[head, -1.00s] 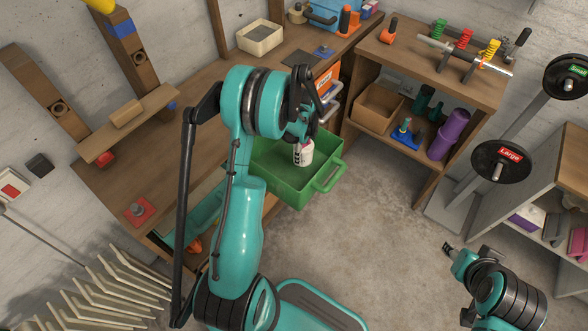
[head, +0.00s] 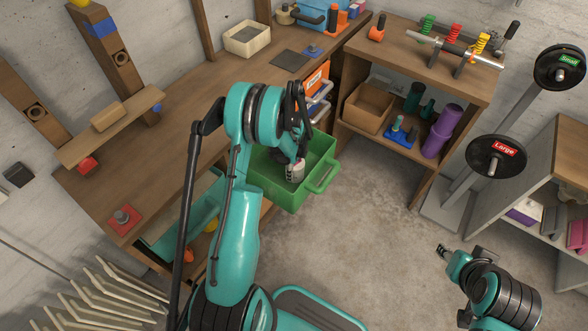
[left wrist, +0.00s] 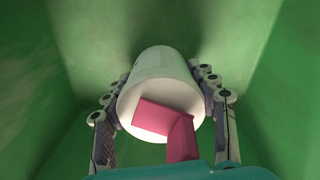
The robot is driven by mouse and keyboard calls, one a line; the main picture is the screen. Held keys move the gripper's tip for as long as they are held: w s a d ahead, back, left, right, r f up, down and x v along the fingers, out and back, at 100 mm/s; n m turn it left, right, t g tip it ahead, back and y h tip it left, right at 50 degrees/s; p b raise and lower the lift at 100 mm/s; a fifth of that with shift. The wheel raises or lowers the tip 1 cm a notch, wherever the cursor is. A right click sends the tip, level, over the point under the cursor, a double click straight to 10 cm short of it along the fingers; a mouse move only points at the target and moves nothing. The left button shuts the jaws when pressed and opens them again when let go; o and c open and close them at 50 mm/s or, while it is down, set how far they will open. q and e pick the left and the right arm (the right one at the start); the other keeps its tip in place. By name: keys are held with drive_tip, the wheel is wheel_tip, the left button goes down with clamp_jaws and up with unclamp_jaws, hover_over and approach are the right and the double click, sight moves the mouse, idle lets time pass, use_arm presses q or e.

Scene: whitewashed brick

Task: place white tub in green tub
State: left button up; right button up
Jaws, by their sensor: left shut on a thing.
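The white tub (head: 294,172) is a small white cylinder, seen in the head view at the green tub. In the left wrist view the white tub (left wrist: 160,82) lies between the two fingers, with a dark pink shape on its near end. My left gripper (head: 297,160) is shut on it. The green tub (head: 318,162) is an open box with a handle at its right side; its green walls (left wrist: 265,75) surround the white tub in the wrist view. I cannot tell whether the white tub touches the floor of the green tub. My right gripper (head: 445,250) hangs at the lower right, small in view.
A wooden workbench (head: 190,130) runs behind the green tub. A weight rack (head: 480,180) is farther right. The concrete floor (head: 370,215) between is clear.

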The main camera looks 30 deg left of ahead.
use_arm(q)
drive_tip(key=o, duration=1.4)
drive_tip(key=shift+f, duration=0.15)
